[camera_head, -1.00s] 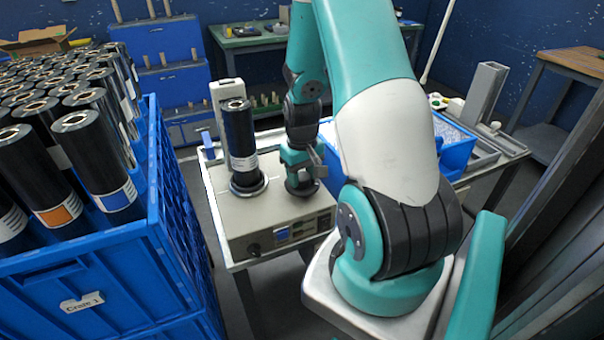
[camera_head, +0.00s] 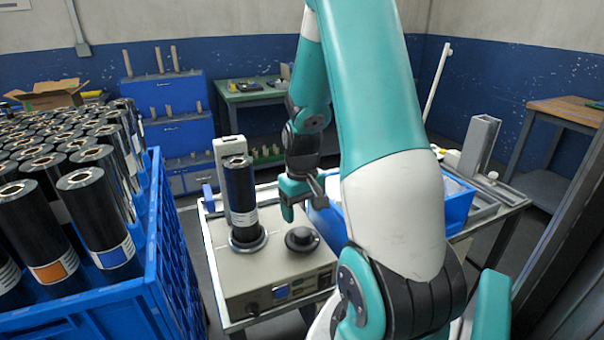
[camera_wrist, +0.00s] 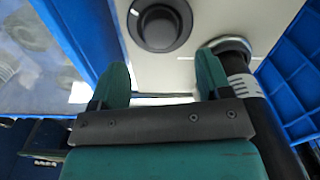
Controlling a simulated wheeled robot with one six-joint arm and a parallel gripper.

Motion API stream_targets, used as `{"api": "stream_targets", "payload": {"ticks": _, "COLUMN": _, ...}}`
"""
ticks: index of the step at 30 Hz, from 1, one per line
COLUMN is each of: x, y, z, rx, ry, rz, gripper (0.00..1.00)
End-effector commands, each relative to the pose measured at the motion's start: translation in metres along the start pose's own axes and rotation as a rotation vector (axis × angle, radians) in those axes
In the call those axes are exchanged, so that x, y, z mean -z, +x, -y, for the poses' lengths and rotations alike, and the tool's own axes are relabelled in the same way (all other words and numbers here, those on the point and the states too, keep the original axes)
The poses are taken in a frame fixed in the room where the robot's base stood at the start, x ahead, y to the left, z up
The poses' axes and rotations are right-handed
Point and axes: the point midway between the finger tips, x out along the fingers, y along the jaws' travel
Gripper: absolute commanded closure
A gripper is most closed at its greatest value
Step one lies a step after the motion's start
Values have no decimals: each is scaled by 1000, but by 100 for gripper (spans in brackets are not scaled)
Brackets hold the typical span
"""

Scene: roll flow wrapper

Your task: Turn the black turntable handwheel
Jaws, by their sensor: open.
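The black turntable handwheel (camera_head: 302,239) is a round knob on top of the beige machine (camera_head: 262,280), at its right side. A black roll (camera_head: 239,195) stands upright on the round turntable plate (camera_head: 248,244) to the left of the handwheel. My gripper (camera_head: 302,208) is open and empty above the handwheel, apart from it. In the wrist view the handwheel (camera_wrist: 160,25) shows whole at the top, ahead of my fingers (camera_wrist: 164,85). The roll (camera_wrist: 250,95) shows there just right of the right finger; whether they touch I cannot tell.
A blue crate (camera_head: 150,230) full of black rolls stands at the left. A blue bin (camera_head: 455,205) sits right of the machine. A thin white post (camera_head: 229,148) rises behind the roll. A green workbench (camera_head: 250,95) and blue drawer units (camera_head: 175,135) stand at the back.

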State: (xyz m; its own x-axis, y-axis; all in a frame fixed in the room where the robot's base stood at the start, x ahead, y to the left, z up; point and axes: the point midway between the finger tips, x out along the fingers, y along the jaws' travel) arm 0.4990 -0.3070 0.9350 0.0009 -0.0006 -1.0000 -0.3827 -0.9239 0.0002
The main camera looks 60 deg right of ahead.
Motion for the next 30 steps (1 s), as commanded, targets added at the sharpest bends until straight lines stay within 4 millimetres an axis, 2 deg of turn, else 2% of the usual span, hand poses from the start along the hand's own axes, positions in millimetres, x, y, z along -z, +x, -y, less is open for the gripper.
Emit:
{"api": "stream_targets", "payload": {"ticks": 1, "x": 1, "y": -16, "z": 0, "rx": -2, "ry": 0, "rz": -8, "gripper": 29}}
{"api": "stream_targets", "payload": {"ticks": 6, "x": 1, "y": -59, "z": 0, "rx": -2, "ry": 0, "rz": -7, "gripper": 29}}
{"api": "stream_targets", "payload": {"ticks": 12, "x": 1, "y": -94, "z": 0, "rx": -1, "ry": 0, "rz": -4, "gripper": 29}}
{"api": "stream_targets", "payload": {"ticks": 18, "x": 1, "y": -108, "z": 0, "rx": 0, "ry": 0, "rz": -2, "gripper": 29}}
{"api": "stream_targets", "payload": {"ticks": 30, "x": 0, "y": -109, "z": 0, "rx": 0, "ry": 0, "rz": 0, "gripper": 29}}
